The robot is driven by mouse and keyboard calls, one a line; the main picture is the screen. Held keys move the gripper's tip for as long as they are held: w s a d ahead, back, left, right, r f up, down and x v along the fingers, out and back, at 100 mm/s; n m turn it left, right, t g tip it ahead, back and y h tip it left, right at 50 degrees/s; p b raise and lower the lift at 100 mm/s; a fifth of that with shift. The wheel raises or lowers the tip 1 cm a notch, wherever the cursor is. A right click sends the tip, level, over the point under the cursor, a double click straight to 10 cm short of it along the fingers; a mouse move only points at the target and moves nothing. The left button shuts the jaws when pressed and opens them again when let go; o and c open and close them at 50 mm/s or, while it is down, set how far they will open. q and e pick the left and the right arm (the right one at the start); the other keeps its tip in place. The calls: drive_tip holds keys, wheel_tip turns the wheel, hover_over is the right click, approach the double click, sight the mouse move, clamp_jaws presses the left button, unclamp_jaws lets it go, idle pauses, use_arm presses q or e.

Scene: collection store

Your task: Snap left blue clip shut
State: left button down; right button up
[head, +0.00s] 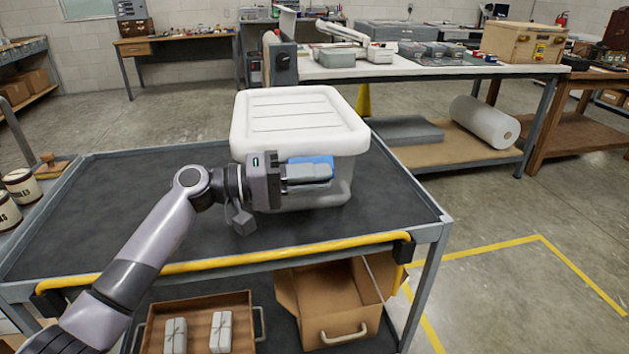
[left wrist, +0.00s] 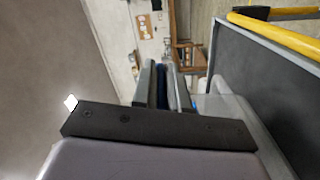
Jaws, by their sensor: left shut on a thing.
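A box with a white lid (head: 290,108) and a pale, see-through body (head: 338,185) stands on the dark top of a cart. The lid lies on the box. A blue clip (head: 318,160) shows at the box's near side, just under the lid rim, partly covered by my left gripper (head: 320,173). That gripper reaches in from the left along the near side and is shut on the blue clip. In the left wrist view the blue clip (left wrist: 162,88) shows between the two fingers (left wrist: 164,85). Whether the clip is latched cannot be seen. My right gripper is not in view.
The cart top (head: 110,205) is otherwise clear, with a yellow handle bar (head: 270,254) along its near edge. Below are a tray with tied packets (head: 198,328) and an open cardboard box (head: 335,300). A workbench (head: 420,68) stands behind.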

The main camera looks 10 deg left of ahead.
use_arm(q)
drive_tip(key=shift+r, duration=0.2)
drive_tip(key=shift+d, duration=0.1)
idle(0.9)
drive_tip(key=c, duration=1.1)
unclamp_jaws()
drive_tip(key=shift+s, duration=0.15)
drive_tip(key=shift+c, duration=0.2)
drive_tip(key=shift+f, duration=0.1)
drive_tip(key=shift+a, duration=0.45)
drive_tip(key=b+v, duration=0.1)
drive_tip(key=v, duration=0.5)
